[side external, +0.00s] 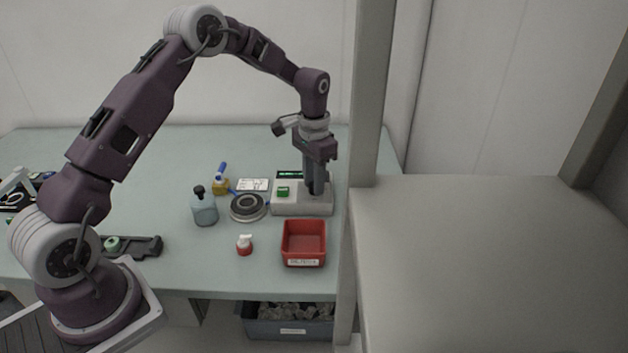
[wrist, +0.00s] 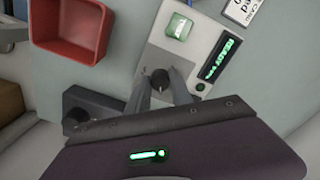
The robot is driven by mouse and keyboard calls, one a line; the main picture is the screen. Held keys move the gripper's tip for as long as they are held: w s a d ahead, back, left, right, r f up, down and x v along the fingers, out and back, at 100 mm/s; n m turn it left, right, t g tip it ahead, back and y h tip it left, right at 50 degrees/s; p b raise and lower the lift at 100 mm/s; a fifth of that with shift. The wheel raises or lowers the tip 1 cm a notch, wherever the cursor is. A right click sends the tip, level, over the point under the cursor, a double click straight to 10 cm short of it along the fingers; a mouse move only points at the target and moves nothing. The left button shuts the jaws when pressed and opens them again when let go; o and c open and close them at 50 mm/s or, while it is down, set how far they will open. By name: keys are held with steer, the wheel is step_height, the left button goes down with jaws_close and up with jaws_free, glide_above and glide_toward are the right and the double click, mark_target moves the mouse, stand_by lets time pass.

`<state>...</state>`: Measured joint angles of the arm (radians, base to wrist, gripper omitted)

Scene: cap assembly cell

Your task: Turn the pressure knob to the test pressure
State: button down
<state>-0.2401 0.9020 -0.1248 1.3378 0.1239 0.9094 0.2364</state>
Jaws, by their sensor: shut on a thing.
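The pressure knob (wrist: 160,79) is a small dark round knob on the light grey test unit (wrist: 150,62). My gripper (wrist: 161,88) is shut on the knob, with one finger on each side of it. In the side view my gripper (side external: 316,190) points straight down onto the right part of the test unit (side external: 290,207), and its fingers hide the knob there. The unit has a green button (wrist: 178,27) and a dark display (wrist: 222,58) with green text that seems to begin with "READY".
A red bin (side external: 304,243) stands in front of the unit. A round grey fixture (side external: 248,207), a bottle (side external: 204,208), a yellow item (side external: 220,186) and a small red-and-white item (side external: 245,244) stand to its left. A grey post (side external: 366,120) rises at right.

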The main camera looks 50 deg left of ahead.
stand_by(0.4)
steer(key=c, duration=1.1)
jaws_free()
step_height(320, 180, up, 8)
steer(key=shift+f, duration=0.25)
steer(key=s+d+r+t, duration=0.1)
steer(key=s+d+r, duration=0.2)
steer(key=s+r, duration=0.45)
steer(key=s+d+r+t, duration=0.2)
steer(key=s+r, duration=0.5)
steer(key=r, duration=0.1)
steer(key=s+d+t, duration=0.1)
steer(key=s, duration=0.5)
steer(key=s+d+f+n, duration=0.1)
steer(key=s, duration=0.6)
steer(key=s+d+t, duration=0.1)
steer(key=s, duration=0.5)
steer(key=shift+s+d+f+n+t, duration=0.2)
steer(key=shift+d+n+t, duration=0.1)
steer(key=shift+n, duration=0.1)
